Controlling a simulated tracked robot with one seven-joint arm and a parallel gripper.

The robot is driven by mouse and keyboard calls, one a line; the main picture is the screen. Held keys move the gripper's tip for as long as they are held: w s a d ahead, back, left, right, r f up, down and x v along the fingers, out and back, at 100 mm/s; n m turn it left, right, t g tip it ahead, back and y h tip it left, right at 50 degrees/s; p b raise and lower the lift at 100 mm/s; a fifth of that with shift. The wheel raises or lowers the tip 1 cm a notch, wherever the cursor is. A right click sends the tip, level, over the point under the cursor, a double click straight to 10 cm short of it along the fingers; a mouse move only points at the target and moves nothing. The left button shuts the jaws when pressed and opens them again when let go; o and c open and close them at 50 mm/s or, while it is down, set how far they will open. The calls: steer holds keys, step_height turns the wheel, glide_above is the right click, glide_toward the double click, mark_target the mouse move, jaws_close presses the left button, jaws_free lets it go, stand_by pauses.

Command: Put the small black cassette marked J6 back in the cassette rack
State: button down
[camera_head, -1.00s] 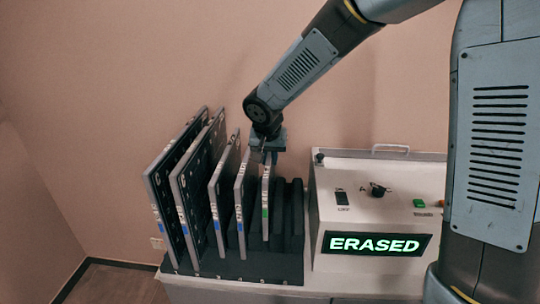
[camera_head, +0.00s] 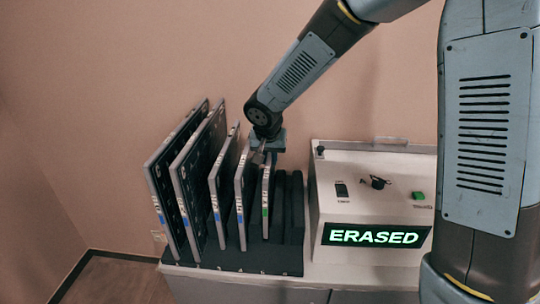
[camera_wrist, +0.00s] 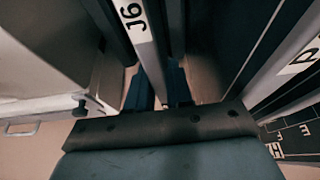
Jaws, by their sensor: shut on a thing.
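The small black cassette J6 (camera_head: 266,205) stands upright in the cassette rack (camera_head: 235,262), in line with the other cassettes. It has a pale edge strip with a green mark, and its lower end reaches down to the rack base. In the wrist view its pale edge (camera_wrist: 142,38) shows the label J6. My gripper (camera_head: 268,152) is above it, shut on its top end. The wrist view shows the blue-grey fingers on either side of the cassette; the exact contact is partly hidden.
Several larger cassettes (camera_head: 165,190) with blue marks stand to the left in the rack. Black dividers (camera_head: 293,210) stand just right of J6. A pale eraser box (camera_head: 330,190) with a lit sign "ERASED" (camera_head: 375,236) is close on the right.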

steer(key=shift+f, duration=1.1)
steer(key=c, duration=0.9)
jaws_free()
steer(key=shift+c, duration=0.2)
steer(key=v, duration=1.3)
steer(key=shift+s+r, duration=0.2)
steer(key=shift+r, duration=0.1)
step_height(320, 180, up, 6)
